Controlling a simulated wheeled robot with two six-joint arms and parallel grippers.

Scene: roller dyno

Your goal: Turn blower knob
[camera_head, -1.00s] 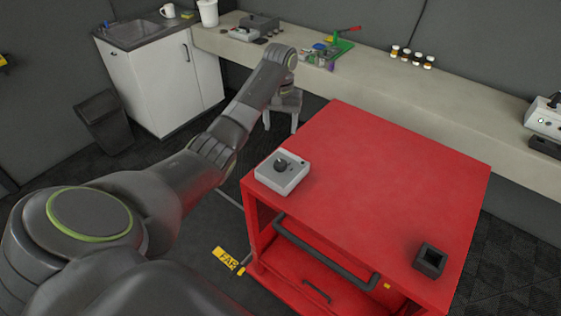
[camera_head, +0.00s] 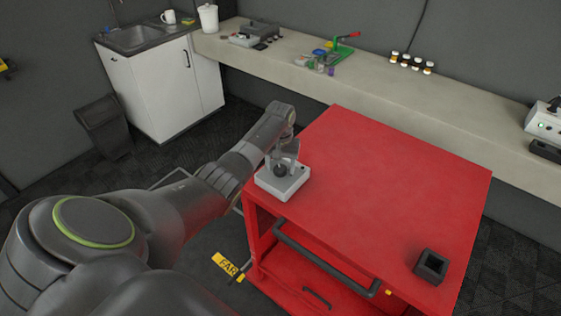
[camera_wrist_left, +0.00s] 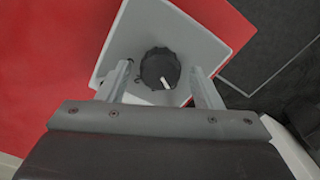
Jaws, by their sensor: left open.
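The blower knob (camera_head: 281,170) is a black, ridged dial on a light grey box (camera_head: 277,188). The box sits at the left corner of the red cart's top. In the left wrist view the knob (camera_wrist_left: 160,68) shows a white pointer mark angled toward the lower right, and the box (camera_wrist_left: 190,35) lies under it. My left gripper (camera_head: 286,160) is above the box. Its fingers (camera_wrist_left: 165,75) are open, one on each side of the knob, with gaps showing between them and the knob. My right gripper is out of view.
The red cart (camera_head: 390,175) has a mostly clear top, with a small black square holder (camera_head: 431,265) at its near right corner. A dark handle (camera_head: 320,262) runs along its front. A long bench (camera_head: 390,93) with bottles and tools stands behind.

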